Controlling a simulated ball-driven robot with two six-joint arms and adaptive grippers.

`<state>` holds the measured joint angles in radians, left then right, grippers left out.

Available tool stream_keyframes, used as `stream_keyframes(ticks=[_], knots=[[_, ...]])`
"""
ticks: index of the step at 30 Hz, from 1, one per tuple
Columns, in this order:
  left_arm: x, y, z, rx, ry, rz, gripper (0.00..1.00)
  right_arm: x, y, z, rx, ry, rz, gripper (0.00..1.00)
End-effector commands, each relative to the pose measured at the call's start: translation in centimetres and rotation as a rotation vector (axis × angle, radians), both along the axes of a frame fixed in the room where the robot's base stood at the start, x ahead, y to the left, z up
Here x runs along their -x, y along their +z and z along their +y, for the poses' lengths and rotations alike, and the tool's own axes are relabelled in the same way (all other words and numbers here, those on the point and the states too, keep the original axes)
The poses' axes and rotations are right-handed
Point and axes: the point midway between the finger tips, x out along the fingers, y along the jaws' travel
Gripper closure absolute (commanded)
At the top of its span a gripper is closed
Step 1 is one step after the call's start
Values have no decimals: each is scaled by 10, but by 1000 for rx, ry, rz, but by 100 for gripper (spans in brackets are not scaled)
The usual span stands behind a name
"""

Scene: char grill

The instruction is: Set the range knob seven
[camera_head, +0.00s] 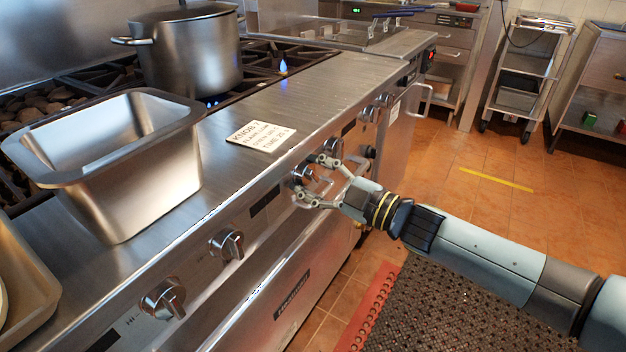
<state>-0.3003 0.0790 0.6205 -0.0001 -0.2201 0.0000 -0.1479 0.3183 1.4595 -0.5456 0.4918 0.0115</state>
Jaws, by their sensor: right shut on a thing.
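The range's front panel (200,268) carries a row of round metal knobs. My right gripper (308,180) reaches in from the right and is shut on a knob (304,172) near the middle of the row. Its fingers partly cover that knob, so its pointer cannot be read. Two knobs sit nearer on the panel, one at lower left (163,298) and one beside it (227,244). More knobs are farther along, one (333,147) just past the gripper and another (368,113) beyond. A card (260,135) headed "KNOB 7" lies on the steel ledge. My left gripper is not in view.
A steel pan (150,190) stands on the ledge at left. A large pot (190,62) sits on the burners, with blue flame under it. A tray edge (22,285) is at lower left. A dark mat (450,305) lies on the tiled floor. Open floor is at right.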

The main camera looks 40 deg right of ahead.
Motion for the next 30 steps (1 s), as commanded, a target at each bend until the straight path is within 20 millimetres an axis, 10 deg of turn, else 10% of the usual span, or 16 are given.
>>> stream_keyframes(ticks=[26, 27, 30], knots=[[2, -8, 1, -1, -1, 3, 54, 1, -2, 0, 154, 0, -62, 87], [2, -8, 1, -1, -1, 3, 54, 1, -2, 0, 154, 0, -62, 51], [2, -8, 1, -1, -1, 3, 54, 1, -1, 0, 153, 0, -62, 38]])
